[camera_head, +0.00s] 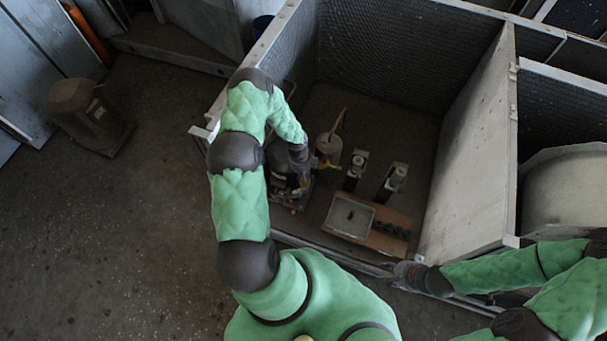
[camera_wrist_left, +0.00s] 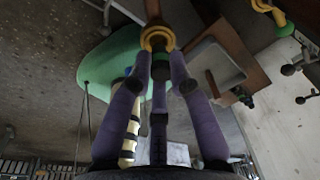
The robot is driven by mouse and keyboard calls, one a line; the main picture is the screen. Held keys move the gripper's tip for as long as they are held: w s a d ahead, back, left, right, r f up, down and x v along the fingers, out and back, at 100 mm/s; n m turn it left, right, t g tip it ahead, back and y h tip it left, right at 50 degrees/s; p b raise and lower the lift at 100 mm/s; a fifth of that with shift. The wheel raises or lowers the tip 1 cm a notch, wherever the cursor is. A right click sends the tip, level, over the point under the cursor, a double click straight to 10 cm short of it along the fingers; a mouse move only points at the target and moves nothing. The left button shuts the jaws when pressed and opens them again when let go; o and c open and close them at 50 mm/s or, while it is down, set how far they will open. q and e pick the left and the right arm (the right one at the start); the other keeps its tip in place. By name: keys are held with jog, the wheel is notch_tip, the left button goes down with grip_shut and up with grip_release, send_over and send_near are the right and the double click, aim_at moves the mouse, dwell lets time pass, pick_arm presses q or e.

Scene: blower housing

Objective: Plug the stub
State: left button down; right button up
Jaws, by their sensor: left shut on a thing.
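My left gripper (camera_wrist_left: 158,65) has its purple fingers shut on a yellow ring-shaped piece (camera_wrist_left: 157,38) in the left wrist view. A brownish shaft runs up from the piece; I cannot tell whether the two are joined. In the head view, my left gripper (camera_head: 318,163) is inside the housing, beside two short upright posts (camera_head: 354,171) (camera_head: 391,182). I cannot tell which thing is the stub. Another yellow fitting (camera_wrist_left: 272,10) shows at the top right of the left wrist view. My right gripper (camera_head: 408,274) is by the housing's front edge; its fingers are too dark to read.
A grey tray (camera_head: 349,216) lies on a brown board (camera_head: 388,243) with several dark pieces beside it. A pale pot (camera_head: 328,146) with a stick stands behind my left gripper. A tall metal partition (camera_head: 468,150) closes the right side.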

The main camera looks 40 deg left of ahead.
pick_arm(q)
jog(key=shift+f+b, duration=1.25)
jog(key=shift+b, duration=0.2)
dwell(1.6)
dwell(0.5)
jog(key=c, duration=0.6)
grip_release()
jog(key=shift+r+p, duration=2.5)
jog(key=shift+r, duration=1.05)
